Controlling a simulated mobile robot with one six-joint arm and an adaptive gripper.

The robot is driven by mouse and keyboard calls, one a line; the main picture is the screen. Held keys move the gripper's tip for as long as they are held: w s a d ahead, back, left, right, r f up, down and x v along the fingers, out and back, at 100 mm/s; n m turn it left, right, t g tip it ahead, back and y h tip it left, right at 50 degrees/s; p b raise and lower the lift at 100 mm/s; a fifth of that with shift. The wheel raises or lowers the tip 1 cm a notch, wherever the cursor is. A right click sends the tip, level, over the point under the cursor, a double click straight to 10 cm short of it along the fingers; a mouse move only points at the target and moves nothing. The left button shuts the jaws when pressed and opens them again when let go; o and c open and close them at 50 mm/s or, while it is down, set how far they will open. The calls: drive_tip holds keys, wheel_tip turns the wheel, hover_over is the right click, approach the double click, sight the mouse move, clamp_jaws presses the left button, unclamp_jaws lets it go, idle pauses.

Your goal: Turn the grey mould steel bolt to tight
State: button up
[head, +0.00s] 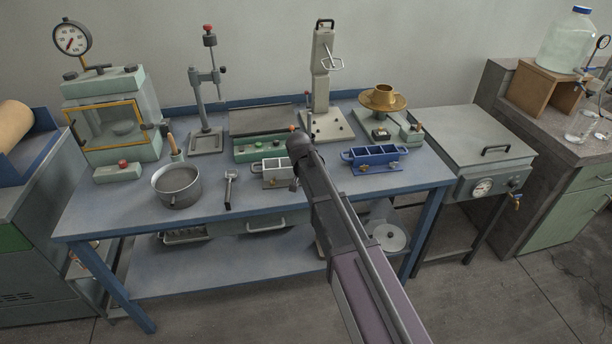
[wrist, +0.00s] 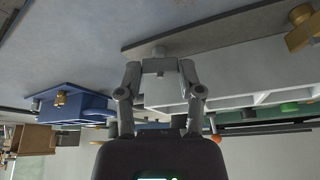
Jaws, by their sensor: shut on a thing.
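The grey mould (head: 279,166) stands on the blue bench, partly hidden behind my arm in the head view. Its light compartment walls show in the wrist view (wrist: 240,96). My gripper (wrist: 160,68) is at the mould's near side, with one finger on each side of the pale steel bolt (wrist: 159,66). It is shut on that bolt. In the head view my arm covers the bolt, and the gripper (head: 294,183) is mostly hidden. A brass bolt (wrist: 301,28) of the same mould shows at the right of the wrist view, clear of my fingers.
A blue mould (head: 377,155) with its own bolts stands to the right, and also shows in the wrist view (wrist: 78,104). A steel pot (head: 177,187) and a small hammer-like tool (head: 230,188) are to the left. The bench front is clear.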

drive_tip(key=o, duration=1.1)
drive_tip(key=shift+o, duration=0.2)
drive_tip(key=shift+n, duration=0.7)
drive_tip(key=shift+d+n+y, duration=0.2)
drive_tip(key=shift+n+y, duration=0.6)
drive_tip(key=shift+n, duration=0.7)
drive_tip(key=p+v, duration=1.3)
drive_tip(key=v, duration=0.1)
drive_tip(key=s+d+f+m+g+b, duration=0.1)
drive_tip(key=s+d+f+g+b, duration=0.1)
drive_tip(key=s+d, duration=0.6)
drive_tip(key=s+d+f+g+b, duration=0.1)
drive_tip(key=s+d+f, duration=0.2)
drive_tip(key=s+d, duration=0.5)
drive_tip(key=d, duration=0.3)
drive_tip(key=shift+s+m+g+h+b, duration=0.2)
drive_tip(key=shift+m+g+h+b, duration=0.15)
drive_tip(key=shift+m+g+h, duration=0.05)
